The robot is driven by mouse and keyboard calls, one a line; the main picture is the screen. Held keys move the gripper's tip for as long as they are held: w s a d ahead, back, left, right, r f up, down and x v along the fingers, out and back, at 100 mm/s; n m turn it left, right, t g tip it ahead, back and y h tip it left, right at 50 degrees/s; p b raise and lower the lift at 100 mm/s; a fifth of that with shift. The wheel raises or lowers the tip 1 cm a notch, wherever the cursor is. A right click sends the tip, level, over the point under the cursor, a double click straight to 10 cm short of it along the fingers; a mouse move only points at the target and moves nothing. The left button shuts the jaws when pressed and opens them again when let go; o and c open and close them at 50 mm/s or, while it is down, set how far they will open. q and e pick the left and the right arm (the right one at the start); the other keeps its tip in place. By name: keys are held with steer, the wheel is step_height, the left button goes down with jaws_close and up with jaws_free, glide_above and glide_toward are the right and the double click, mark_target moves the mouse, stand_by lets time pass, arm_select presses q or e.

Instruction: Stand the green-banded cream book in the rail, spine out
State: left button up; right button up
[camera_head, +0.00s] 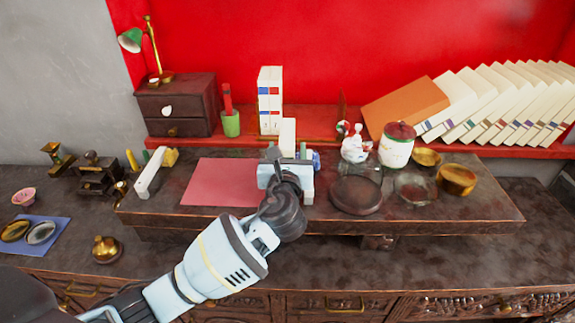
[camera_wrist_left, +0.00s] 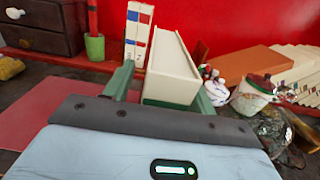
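My left gripper (camera_head: 287,163) is closed around a cream book (camera_head: 288,138), which stands up from the fingers. In the left wrist view the book (camera_wrist_left: 172,72) sits between the two greenish fingers (camera_wrist_left: 165,92), its plain cream faces toward me. Two cream books with blue and red bands (camera_head: 270,95) stand upright at the rail, left of the held book. My right gripper is not in view.
A green cup (camera_head: 231,124) stands left of the upright books. A white figurine (camera_head: 355,146) and lidded jar (camera_head: 396,147) stand to the right, near leaning books (camera_head: 500,95) and an orange book (camera_head: 405,105). A red mat (camera_head: 215,183) lies clear on the left.

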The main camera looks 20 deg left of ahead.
arm_select(q)
jaws_close()
steer(key=shift+r, duration=0.15)
stand_by(0.4)
